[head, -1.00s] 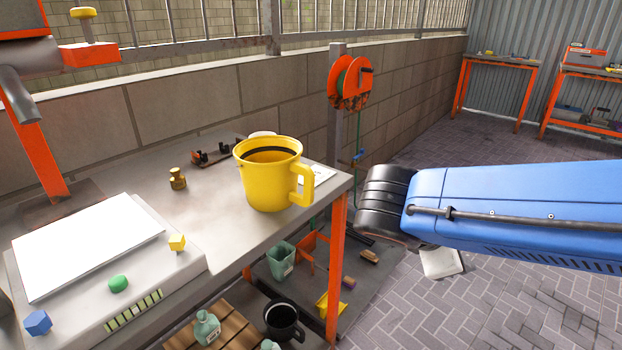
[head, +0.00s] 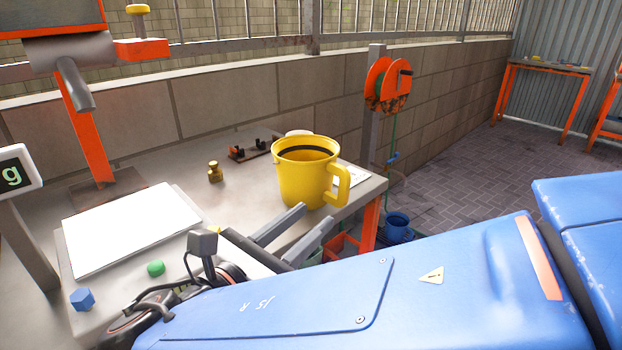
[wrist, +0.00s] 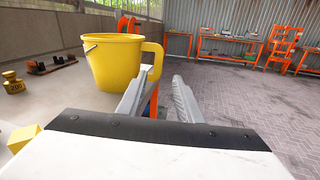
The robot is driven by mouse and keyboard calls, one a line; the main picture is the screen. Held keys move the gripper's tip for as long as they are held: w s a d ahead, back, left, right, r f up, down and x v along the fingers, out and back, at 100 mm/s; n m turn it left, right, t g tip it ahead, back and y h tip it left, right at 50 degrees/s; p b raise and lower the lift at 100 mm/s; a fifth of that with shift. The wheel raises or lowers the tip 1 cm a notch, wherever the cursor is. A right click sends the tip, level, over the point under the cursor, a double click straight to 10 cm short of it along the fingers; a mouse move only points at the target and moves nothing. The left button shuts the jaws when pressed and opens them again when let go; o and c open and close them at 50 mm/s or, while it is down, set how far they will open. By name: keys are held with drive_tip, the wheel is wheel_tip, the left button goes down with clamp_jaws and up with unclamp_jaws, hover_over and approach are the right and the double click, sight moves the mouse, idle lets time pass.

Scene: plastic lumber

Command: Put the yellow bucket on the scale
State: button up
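The yellow bucket (head: 303,180) stands upright on the grey table, near its right end, with its handle to the right. It also shows in the wrist view (wrist: 112,62). The scale (head: 130,228) with its white flat plate lies at the left of the table, and the plate is bare. My gripper (head: 318,219) is in front of the bucket, its two grey fingers apart with nothing between them. In the wrist view the fingers (wrist: 160,88) point at the bucket's handle side, and the bucket is left of and beyond them.
A brass weight (head: 215,171) and a dark bracket (head: 249,150) lie behind on the table. A green piece (head: 156,268) and a blue piece (head: 82,299) sit at the scale's front. An orange press stands behind the scale. A block wall (head: 225,110) closes the back.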

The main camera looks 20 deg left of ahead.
drive_tip(key=x, duration=1.6)
drive_tip(key=shift+w+a+r, duration=0.15)
drive_tip(key=shift+w+r, duration=0.1)
drive_tip(key=shift+w, duration=0.15)
clamp_jaws()
